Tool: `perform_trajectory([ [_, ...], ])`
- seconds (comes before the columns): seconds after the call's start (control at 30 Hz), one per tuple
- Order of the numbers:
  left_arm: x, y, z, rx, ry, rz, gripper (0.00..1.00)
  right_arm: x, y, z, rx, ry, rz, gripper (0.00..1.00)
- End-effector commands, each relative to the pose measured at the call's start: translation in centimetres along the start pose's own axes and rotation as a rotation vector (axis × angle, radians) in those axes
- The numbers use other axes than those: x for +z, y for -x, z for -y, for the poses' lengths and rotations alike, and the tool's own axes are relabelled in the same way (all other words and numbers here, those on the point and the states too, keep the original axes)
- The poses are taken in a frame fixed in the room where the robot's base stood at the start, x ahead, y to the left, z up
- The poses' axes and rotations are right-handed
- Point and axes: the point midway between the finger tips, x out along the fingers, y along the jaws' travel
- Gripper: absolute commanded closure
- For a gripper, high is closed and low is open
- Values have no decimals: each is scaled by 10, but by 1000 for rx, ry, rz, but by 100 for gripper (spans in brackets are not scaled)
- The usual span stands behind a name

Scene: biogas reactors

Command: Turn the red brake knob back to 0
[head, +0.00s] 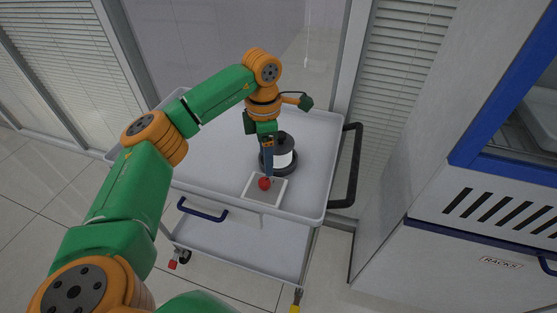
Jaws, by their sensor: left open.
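The red brake knob (264,184) sits on a small pale panel (276,198) near the front edge of the cart's top tray. My left gripper (267,174) points down just above and behind the knob, its fingertips very close to it. It is open; whether the fingers touch the knob cannot be told. The knob's markings are too small to read. A black and white cylindrical device (283,158) stands behind the panel, partly hidden by my left gripper. My right gripper is out of view.
The grey cart (210,150) has a raised rim, a dark handle (347,165) on its right and a blue handle (203,211) in front. A white cabinet (440,265) with a blue-framed opening stands on the right. Glass and blinds are behind. Tray space left of the device is clear.

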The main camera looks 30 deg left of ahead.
Motion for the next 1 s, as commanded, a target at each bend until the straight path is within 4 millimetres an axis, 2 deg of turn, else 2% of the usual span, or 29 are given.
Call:
perform_trajectory([
  [0.3,-1,-56,1,-3,0,-4,31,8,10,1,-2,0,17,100],
  [0.43,0,-67,0,-2,0,-1,31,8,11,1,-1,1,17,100],
  [0.63,0,-68,0,-1,0,1,31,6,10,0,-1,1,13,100],
  [0.67,0,-68,0,-1,0,1,36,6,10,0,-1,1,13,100],
  [0.9,0,-68,1,-2,0,1,100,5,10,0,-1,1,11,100],
  [1.0,0,-68,1,-2,0,1,100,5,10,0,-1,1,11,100],
])
